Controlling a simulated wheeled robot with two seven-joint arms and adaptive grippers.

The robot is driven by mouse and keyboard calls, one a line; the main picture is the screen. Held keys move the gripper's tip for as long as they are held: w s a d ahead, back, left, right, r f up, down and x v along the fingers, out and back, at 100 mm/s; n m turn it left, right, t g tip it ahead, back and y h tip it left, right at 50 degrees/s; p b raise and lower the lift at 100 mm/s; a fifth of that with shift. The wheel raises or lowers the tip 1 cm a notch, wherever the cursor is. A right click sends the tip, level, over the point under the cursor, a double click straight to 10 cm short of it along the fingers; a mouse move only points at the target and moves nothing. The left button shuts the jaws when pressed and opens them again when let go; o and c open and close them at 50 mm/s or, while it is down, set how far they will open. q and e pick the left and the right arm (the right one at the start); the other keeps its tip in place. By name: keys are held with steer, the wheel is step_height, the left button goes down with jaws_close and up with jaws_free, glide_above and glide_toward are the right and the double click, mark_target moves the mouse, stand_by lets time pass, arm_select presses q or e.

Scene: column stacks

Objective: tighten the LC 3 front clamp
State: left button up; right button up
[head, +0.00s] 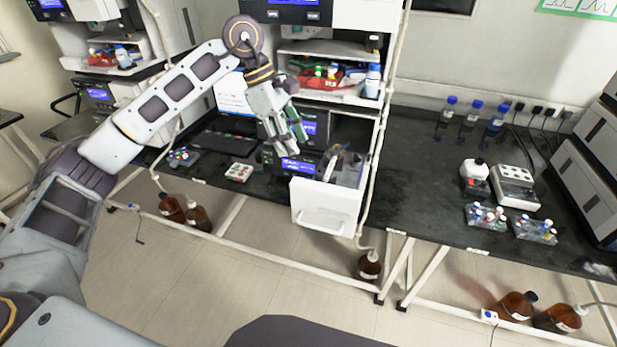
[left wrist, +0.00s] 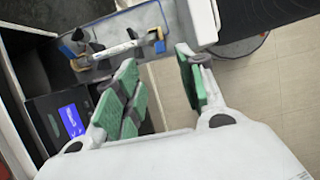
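The open drawer with a white front (head: 324,207) sticks out of the middle instrument stack. In the left wrist view a silver column (left wrist: 112,50) lies across a clear-walled tray in it, with a blue and tan clamp at each end. The clamp nearer the white front (left wrist: 158,40) is probably the front one; how tight it is I cannot tell. No LC 3 label is readable. My left gripper (head: 290,135) hangs just left of and above the drawer. In the left wrist view its green-padded fingers (left wrist: 163,75) are apart and empty. My right gripper is not in view.
Blue-capped bottles (head: 473,115), a white device (head: 515,186) and vial racks (head: 486,215) stand on the right bench. A small vial tray (head: 239,172) is left of the drawer. A pale tube runs down beside the drawer's right. Brown bottles (head: 369,265) stand on the floor below.

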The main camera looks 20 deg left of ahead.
arm_select(q)
steer(key=p+x, duration=0.1)
steer(key=x, duration=1)
steer(key=shift+d+f, duration=0.2)
steer(key=shift+f, duration=0.15)
jaws_close()
